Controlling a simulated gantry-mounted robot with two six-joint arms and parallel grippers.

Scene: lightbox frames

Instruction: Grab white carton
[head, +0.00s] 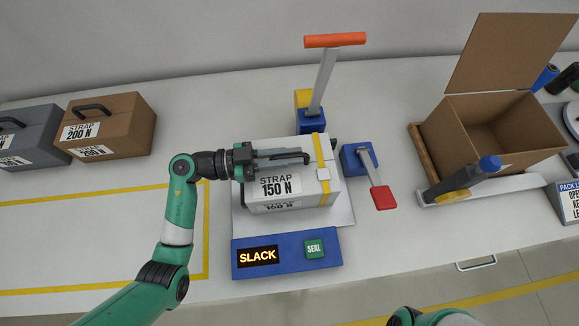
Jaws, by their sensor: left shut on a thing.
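The white carton (290,200) is labelled "STRAP 150 N" and sits on a pale plate in the middle of the table, behind a blue panel. A yellow strap (325,172) with a pale buckle runs over its right part. My left gripper (300,156) reaches in from the left over the carton's top and is shut on the dark handle (285,157) there. The gripper hides part of the carton's top. My right arm shows only as a small green and black piece at the bottom edge; its gripper is out of view.
The blue panel (290,265) reads "SLACK" and has a green SEAL button (314,249). An orange-handled lever (334,41) stands behind, a red-tipped lever (382,197) right. Brown (130,120) and grey (45,125) cartons stand left, an open cardboard box (490,125) right.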

